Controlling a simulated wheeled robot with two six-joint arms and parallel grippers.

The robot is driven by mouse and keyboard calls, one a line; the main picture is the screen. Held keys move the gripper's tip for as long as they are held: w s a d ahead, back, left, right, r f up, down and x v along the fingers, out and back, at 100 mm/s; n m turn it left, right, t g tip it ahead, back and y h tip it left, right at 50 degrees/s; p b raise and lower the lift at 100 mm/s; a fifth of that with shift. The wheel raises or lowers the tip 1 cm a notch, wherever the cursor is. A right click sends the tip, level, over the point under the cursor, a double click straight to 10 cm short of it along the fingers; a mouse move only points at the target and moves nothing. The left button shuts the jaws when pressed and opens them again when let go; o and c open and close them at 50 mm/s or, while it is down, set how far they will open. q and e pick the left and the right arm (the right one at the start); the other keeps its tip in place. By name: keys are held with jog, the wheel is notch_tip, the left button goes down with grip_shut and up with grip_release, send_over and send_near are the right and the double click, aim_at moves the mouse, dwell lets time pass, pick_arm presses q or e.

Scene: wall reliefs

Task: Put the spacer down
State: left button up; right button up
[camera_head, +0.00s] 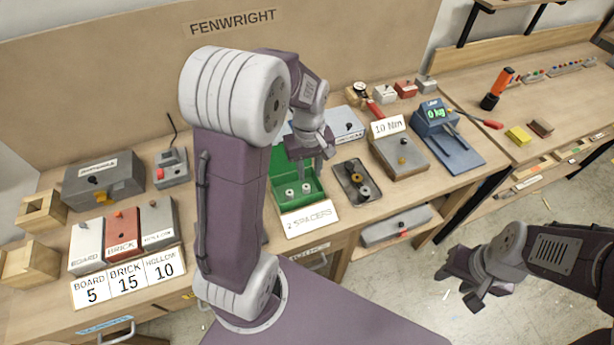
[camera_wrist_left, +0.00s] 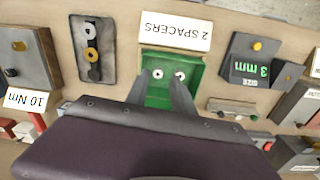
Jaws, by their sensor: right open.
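Two small pale ring-shaped spacers lie in the green tray (camera_head: 283,165) behind the "2 SPACERS" sign (camera_head: 308,218). One spacer (camera_head: 290,193) is on the left and the other (camera_head: 306,188) on the right. In the left wrist view, one spacer (camera_wrist_left: 157,74) shows between my finger lines and the other (camera_wrist_left: 180,76) is by the tip of one finger. My left gripper (camera_head: 308,168) points down over the tray. Its fingers (camera_wrist_left: 156,90) are apart with nothing seen held between them. My right gripper (camera_head: 468,282) is open and empty, off to the right above the floor.
A dark tray (camera_head: 345,168) with several rings stands right of the green tray. The "10 Nm" block (camera_head: 400,155) and a blue scale (camera_head: 455,155) are further right. Board, brick and hollow blocks (camera_head: 122,235) stand left. My left arm hides part of the bench.

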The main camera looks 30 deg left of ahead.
pick_arm(q)
jog(key=s+d+f+m, duration=0.1)
jog(key=s+d+m, duration=0.1)
jog(key=s+m, duration=0.2)
jog(key=s+d+f+m+t, duration=0.1)
jog(key=s+d+m, duration=0.2)
jog(key=s, duration=0.3)
jog(key=shift+f+m, duration=0.35)
jog(key=shift+m, duration=0.45)
